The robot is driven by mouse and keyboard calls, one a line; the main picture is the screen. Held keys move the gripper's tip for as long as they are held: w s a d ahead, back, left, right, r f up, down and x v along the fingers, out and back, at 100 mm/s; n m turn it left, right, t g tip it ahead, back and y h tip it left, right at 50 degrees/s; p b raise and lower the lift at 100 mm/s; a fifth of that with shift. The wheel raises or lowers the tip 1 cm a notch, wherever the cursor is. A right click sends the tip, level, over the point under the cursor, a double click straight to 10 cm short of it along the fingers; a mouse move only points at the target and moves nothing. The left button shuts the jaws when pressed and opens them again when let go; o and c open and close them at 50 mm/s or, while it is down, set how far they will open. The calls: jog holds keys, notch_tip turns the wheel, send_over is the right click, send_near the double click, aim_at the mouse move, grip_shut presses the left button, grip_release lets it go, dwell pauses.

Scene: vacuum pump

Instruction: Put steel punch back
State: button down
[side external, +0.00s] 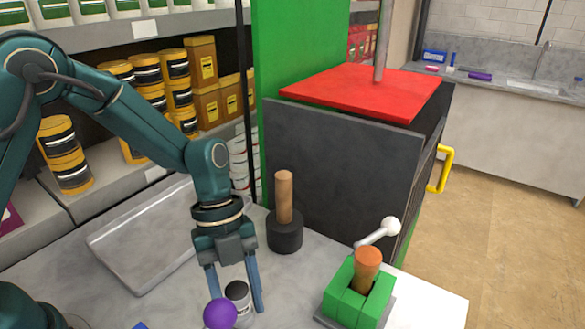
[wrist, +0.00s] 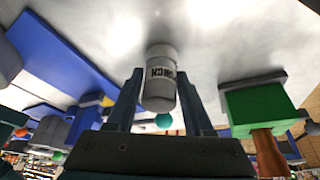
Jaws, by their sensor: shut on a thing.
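The steel punch (side external: 238,292) is a short grey cylinder with a dark top and a white label. It stands roughly upright between the two fingers of my gripper (side external: 237,303), low over the grey table. In the wrist view the punch (wrist: 160,92) shows part of a word ending in "NCH" and sits between my gripper's fingers (wrist: 160,85), which are shut on it. A purple ball hides part of its lower end in the side view, so I cannot tell whether it touches the table.
The purple ball (side external: 220,314) is in front. A wooden peg (side external: 284,197) stands in a black round base (side external: 285,233). A green vise (side external: 345,300) holds a brown cylinder (side external: 367,262) at the right. An empty metal tray (side external: 115,262) lies left. A dark cabinet (side external: 340,165) stands behind.

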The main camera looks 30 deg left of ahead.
jog(key=shift+f, duration=0.1)
jog(key=shift+c, duration=1.4)
grip_release()
jog(key=v, duration=1.1)
jog(key=s+a+r+n+t+y, duration=0.2)
jog(key=s+a+n+t, duration=0.1)
jog(key=n, duration=0.9)
jog(key=s+a+r+n+t+y, duration=0.1)
jog(key=s+a+n+t, duration=0.3)
jog(key=n, duration=0.8)
jog(key=s+r+t, duration=0.1)
jog(key=s, duration=0.1)
jog(key=shift+s+a+y, duration=0.25)
jog(key=shift+s+y, duration=0.05)
jog(key=shift+y, duration=0.1)
